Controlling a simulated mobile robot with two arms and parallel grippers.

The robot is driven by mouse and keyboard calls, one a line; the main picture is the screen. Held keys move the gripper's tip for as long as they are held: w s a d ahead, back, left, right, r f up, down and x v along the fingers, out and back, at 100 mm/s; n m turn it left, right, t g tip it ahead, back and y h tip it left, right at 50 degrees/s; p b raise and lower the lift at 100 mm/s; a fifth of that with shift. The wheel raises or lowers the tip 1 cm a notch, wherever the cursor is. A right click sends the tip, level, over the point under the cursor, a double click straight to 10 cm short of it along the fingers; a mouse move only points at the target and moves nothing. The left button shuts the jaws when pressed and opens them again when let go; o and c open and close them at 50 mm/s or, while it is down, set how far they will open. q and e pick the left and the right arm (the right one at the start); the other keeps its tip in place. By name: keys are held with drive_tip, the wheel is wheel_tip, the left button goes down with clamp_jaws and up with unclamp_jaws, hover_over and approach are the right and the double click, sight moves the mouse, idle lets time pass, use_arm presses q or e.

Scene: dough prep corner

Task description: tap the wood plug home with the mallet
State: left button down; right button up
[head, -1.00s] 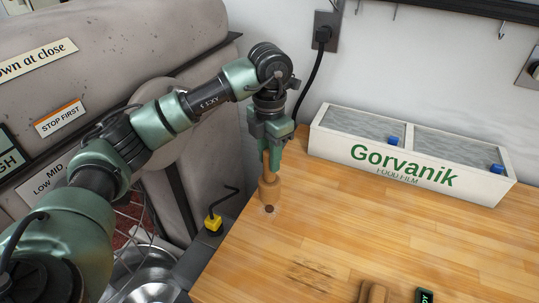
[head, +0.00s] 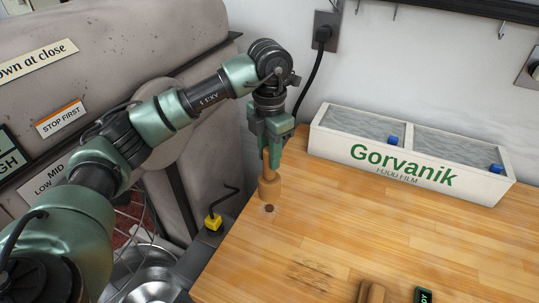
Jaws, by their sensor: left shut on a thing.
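My left gripper (head: 274,158) is shut on the handle above the head. The plug (head: 269,208) shows as a small dark round spot in the worktop, just in front of the mallet head. I cannot tell whether the head touches the wood, nor how far the plug stands out. My right gripper is out of view.
A white Gorvanik film box (head: 405,169) stands against the wall at the back right. A brown wooden object (head: 372,292) and a small dark green item (head: 424,296) lie at the front edge of view. A large grey machine (head: 110,50) is at the left. The worktop's middle is clear.

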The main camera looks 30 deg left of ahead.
sight(269, 176)
use_arm(q)
wheel_tip(269, 176, up, 3)
drive_tip(key=shift+p, duration=0.65)
drive_tip(key=shift+f, duration=0.15)
wheel_tip(269, 176, down, 9)
drive_tip(key=b, duration=0.7)
drive_tip(key=shift+r, duration=0.2)
drive_tip(key=shift+f, duration=0.5)
drive_tip(key=shift+s, duration=0.25)
